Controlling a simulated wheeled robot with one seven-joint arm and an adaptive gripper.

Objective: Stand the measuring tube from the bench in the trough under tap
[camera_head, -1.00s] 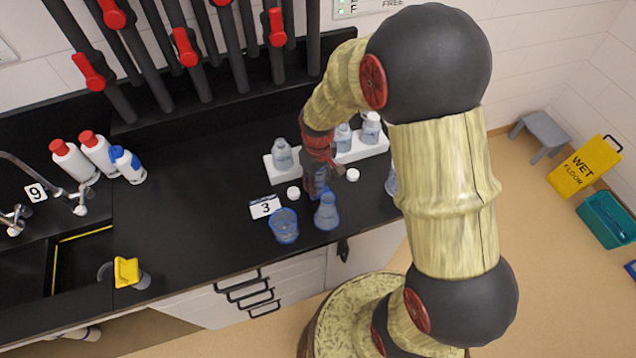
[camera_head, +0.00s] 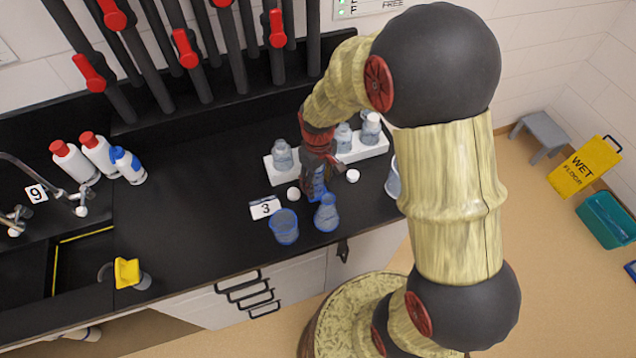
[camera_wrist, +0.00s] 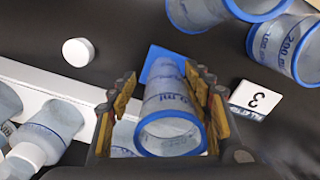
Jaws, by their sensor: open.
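The measuring tube (camera_wrist: 168,112) is a clear cylinder with a blue rim, blue markings and a blue base. In the wrist view it lies between the two fingers of my gripper (camera_wrist: 165,88), which is open around it. In the head view the tube (camera_head: 319,186) shows just below my gripper (camera_head: 319,162), partly hidden by it, and stands on the black bench (camera_head: 200,215). Black pipes with red tap levers (camera_head: 186,46) rise along the wall at the back left. A dark raised ledge (camera_head: 205,115) runs below them; whether it is the trough is unclear.
A flask (camera_head: 326,214) and a beaker (camera_head: 285,228) stand close in front of the tube, beside a card marked 3 (camera_head: 264,207). A white rack (camera_head: 362,150) with bottles is behind. Two white caps lie near. Wash bottles (camera_head: 98,152) and a sink (camera_head: 82,262) are left.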

